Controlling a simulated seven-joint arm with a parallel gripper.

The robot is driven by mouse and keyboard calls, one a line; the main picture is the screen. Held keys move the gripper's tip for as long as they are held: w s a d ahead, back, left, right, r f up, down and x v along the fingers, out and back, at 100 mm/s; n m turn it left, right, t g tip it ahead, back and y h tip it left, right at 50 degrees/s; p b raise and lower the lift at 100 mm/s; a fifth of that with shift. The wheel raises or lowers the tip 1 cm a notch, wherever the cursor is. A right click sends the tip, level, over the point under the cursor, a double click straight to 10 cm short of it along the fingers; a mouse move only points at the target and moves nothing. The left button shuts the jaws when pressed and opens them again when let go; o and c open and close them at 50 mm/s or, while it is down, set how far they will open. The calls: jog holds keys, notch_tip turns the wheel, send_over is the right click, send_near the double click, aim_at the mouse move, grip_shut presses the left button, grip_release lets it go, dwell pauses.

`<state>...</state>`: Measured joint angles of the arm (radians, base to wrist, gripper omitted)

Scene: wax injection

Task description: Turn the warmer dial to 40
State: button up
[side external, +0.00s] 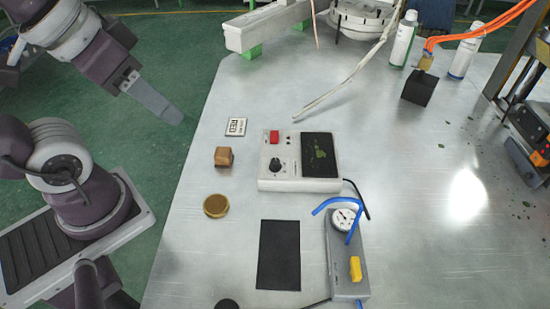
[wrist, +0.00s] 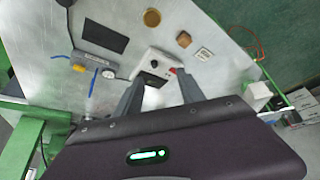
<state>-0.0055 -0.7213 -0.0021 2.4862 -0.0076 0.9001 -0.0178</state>
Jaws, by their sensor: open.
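The warmer (side external: 290,184) is a white box on the metal table with a dark panel on its right half. Its black dial (side external: 274,164) is at the front left, below a red switch (side external: 274,136); the dial's setting is too small to read. My gripper (side external: 172,116) is at upper left, above and well apart from the warmer, touching nothing. In the wrist view, my gripper (wrist: 160,76) has two spread, empty fingers, with the warmer (wrist: 145,68) and its dial (wrist: 154,64) seen between and beyond them. The warmer's dark panel is partly hidden by a finger there.
Left of the warmer are a wooden block (side external: 224,157), a gold tin (side external: 215,206) and a small printed card (side external: 236,127). A black mat (side external: 279,255) and a gauge unit (side external: 347,265) with blue tubing lie in front. Bottles (side external: 403,42) stand behind; the right side is mostly clear.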

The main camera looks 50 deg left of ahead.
jog(key=w+n+g, duration=0.2)
jog(key=w+n, duration=0.1)
jog(key=w, duration=0.3)
jog(key=n+g+h, duration=0.4)
jog(key=n+g, duration=0.1)
jog(key=n, duration=0.5)
send_near(275, 160)
jog(key=f, duration=0.1)
jog(key=x, duration=0.7)
jog(key=shift+s+d, duration=0.1)
jog(key=shift+d, duration=0.15)
jog(key=shift+d+f, duration=0.1)
jog(key=shift+f, duration=0.2)
jog(key=shift+c, duration=0.5)
grip_shut()
